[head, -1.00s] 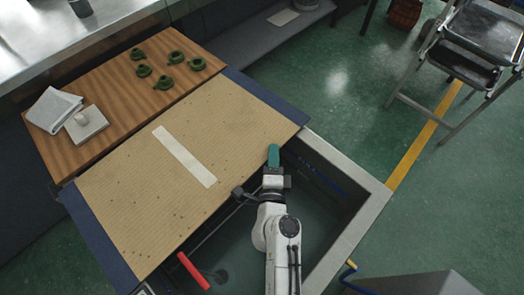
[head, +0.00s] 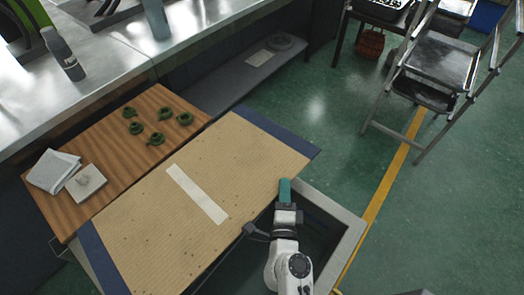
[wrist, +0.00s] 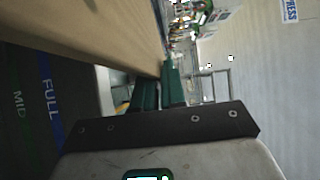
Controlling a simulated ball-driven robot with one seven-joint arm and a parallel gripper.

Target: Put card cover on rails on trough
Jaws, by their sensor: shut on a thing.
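The card cover (head: 130,225) is a tan ribbed sheet with a pale strip across its middle and dark blue bands at both ends. It lies flat across the far part of the metal trough (head: 345,240), whose near part is open and dark inside. My gripper (head: 285,187), with green fingers, is shut on the cover's near edge, towards its right end. The wrist view shows the cover (wrist: 90,25) as a tan sheet running to the fingertips (wrist: 160,80). The rails under the cover are not clearly seen.
A wooden board (head: 100,140) beyond the cover holds several green parts (head: 155,139), a white block (head: 86,182) and a folded cloth (head: 52,170). A steel counter (head: 120,55) stands behind. A folding chair (head: 430,75) is at right; the green floor between is clear.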

